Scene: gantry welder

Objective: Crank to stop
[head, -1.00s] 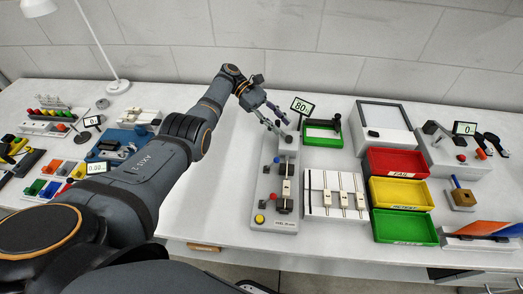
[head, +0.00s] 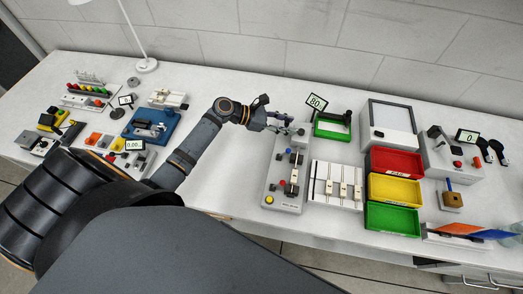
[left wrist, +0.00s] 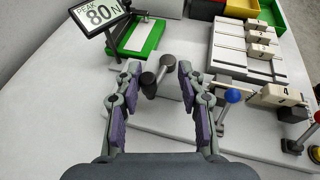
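The grey fixture (head: 284,196) stands on the bench, with red and blue knobs, white numbered blocks and a yellow button. A small crank with a dark grip (left wrist: 148,86) and a grey arm sits at its far end. My left gripper (left wrist: 158,73) is open, with one finger on each side of the crank. I see a gap between the fingers and the crank grip; contact cannot be told. In the head view my left gripper (head: 287,123) reaches the fixture's far end from the left, and the crank is mostly hidden there. My right gripper is not in view.
A display (left wrist: 101,14) reading PEAK 80 N stands beside a green tray (left wrist: 141,38) beyond the crank. A rack of white sliders (head: 336,186) is right of the fixture. Red (head: 394,162), yellow (head: 394,189) and green (head: 391,217) bins stand farther right. Bare bench lies left of the fixture.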

